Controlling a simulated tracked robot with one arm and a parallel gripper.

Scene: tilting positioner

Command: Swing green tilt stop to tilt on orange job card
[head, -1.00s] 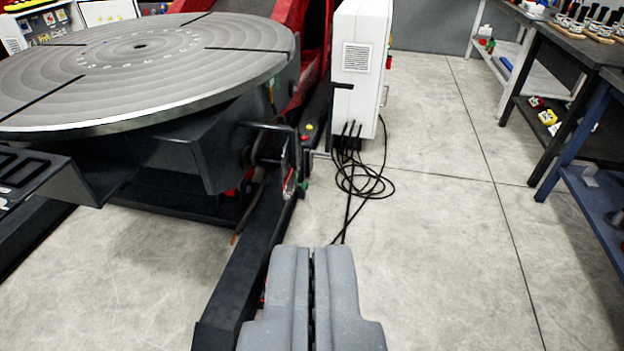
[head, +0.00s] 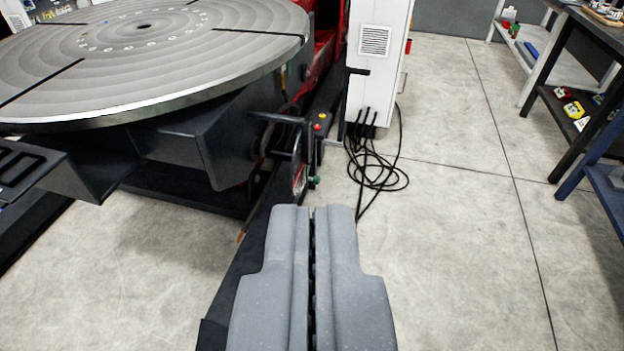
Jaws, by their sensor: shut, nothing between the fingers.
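My gripper (head: 311,212) is shut and empty, low in the middle of the view, above the dark base beam and the floor. The positioner's round grey table (head: 150,60) fills the upper left, close to level. At the side of its dark tilt housing (head: 200,135) is a small bracket with a scale plate (head: 298,180). A small green part (head: 314,182), possibly the green tilt stop, shows low at this bracket, beyond my fingertips and apart from them. I cannot make out its setting. I cannot see an orange job card.
A white cabinet (head: 378,60) stands behind the bracket, with black cables (head: 375,170) looped on the floor. A dark base beam (head: 240,270) runs under my gripper. Workbenches (head: 570,100) line the right side. The floor (head: 450,240) between is clear.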

